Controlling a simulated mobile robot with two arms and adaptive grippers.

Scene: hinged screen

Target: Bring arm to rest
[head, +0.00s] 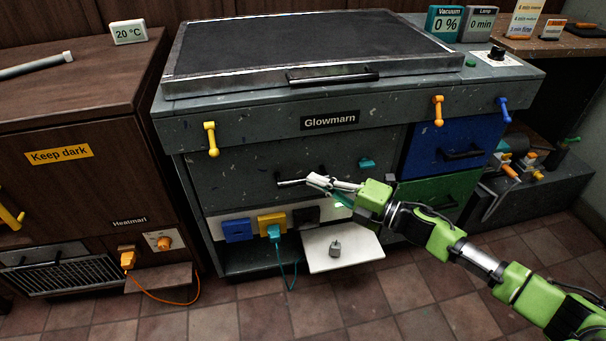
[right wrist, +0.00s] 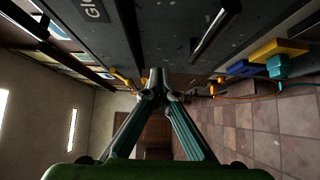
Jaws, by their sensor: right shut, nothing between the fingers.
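My right arm comes in from the right in the head view. Its gripper (head: 314,181) is in front of the grey Glowmarn cabinet (head: 235,165), near the dark drawer handle (head: 300,180). In the right wrist view the two fingers of the gripper (right wrist: 158,88) meet at the tips with nothing between them. The handle also shows beyond the fingers in the right wrist view (right wrist: 215,32), apart from them. The hinged screen (head: 310,45) lies down on the cabinet top, its front handle (head: 333,76) free. My left gripper is not in view.
A small white shelf (head: 360,255) with a grey plug (head: 335,248) juts out below the gripper. A teal plug (head: 274,232) with a cord sits in the yellow socket. The brown Heatmarl cabinet (head: 75,195) stands left. Tiled floor (head: 420,325) is open in front.

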